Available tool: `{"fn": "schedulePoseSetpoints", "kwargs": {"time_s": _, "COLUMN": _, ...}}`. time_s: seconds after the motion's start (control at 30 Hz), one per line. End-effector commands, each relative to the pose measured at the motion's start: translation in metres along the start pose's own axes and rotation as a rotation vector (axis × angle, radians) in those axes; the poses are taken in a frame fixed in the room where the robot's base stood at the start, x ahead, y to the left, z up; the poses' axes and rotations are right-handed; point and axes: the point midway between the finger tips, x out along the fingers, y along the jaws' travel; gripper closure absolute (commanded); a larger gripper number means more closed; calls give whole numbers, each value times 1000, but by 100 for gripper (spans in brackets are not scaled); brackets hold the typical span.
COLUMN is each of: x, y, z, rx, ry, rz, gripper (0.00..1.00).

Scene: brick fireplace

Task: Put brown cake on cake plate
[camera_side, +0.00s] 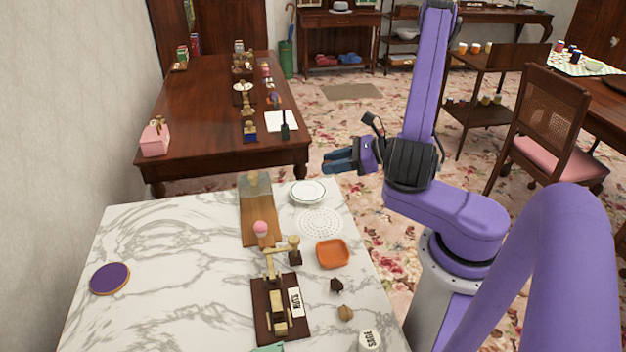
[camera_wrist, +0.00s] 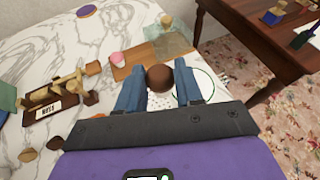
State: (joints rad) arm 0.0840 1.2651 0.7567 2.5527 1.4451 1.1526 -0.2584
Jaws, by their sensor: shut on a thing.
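The brown cake (camera_wrist: 160,77), round and dark, sits between my two blue fingers in the wrist view, and my gripper (camera_wrist: 160,85) is shut on it. In the side view my gripper (camera_side: 338,162) is to the right of and above the white plate, and the cake cannot be made out there. The white round plate with a thin dark rim (camera_side: 308,192) lies at the far right corner of the marble table. It also shows in the wrist view (camera_wrist: 208,78), partly hidden behind my right finger. I see nothing on it.
A wooden board (camera_side: 258,208) with a pink-topped cake (camera_side: 261,229) and a clear block lies left of the plate. A white lacy mat (camera_side: 320,223), an orange dish (camera_side: 332,254) and a wooden scale (camera_side: 278,305) stand nearer. The table's left side is mostly clear.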

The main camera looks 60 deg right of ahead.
Motion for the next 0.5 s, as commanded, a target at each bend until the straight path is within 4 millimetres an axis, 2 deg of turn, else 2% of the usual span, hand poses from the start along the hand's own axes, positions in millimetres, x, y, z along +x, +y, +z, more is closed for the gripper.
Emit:
{"fn": "schedulePoseSetpoints", "kwargs": {"time_s": 0.23, "x": 13, "y": -11, "z": -4, "rx": 0, "ry": 0, "rz": 2, "gripper": 94}}
{"fn": "schedulePoseSetpoints", "kwargs": {"time_s": 0.33, "x": 34, "y": -26, "z": -8, "rx": -5, "ry": 0, "rz": 5, "gripper": 94}}
{"fn": "schedulePoseSetpoints", "kwargs": {"time_s": 0.5, "x": 57, "y": -39, "z": -29, "rx": 1, "ry": 1, "rz": 4, "gripper": 94}}
